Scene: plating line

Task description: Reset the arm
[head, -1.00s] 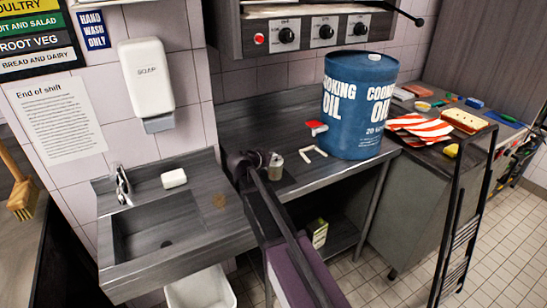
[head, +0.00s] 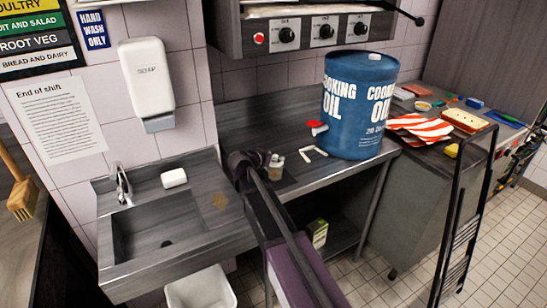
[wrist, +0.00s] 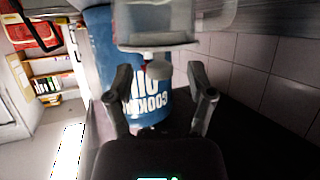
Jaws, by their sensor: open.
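My gripper (wrist: 162,85) is open in the wrist view, its two dark fingers apart with nothing gripped between them. In the head view, the dark end of my arm, with the gripper (head: 260,158), is low over the steel counter, left of the blue cooking oil drum (head: 345,105). A small pale container (head: 276,168) stands right beside the gripper. The drum also shows inverted beyond the fingers in the wrist view (wrist: 152,105).
A white angled outline (head: 314,153) lies on the counter (head: 250,120) below the tap. Left is a sink (head: 160,235) with soap (head: 174,178). Right of the drum are a striped cloth (head: 415,127) and a chopping board (head: 463,120).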

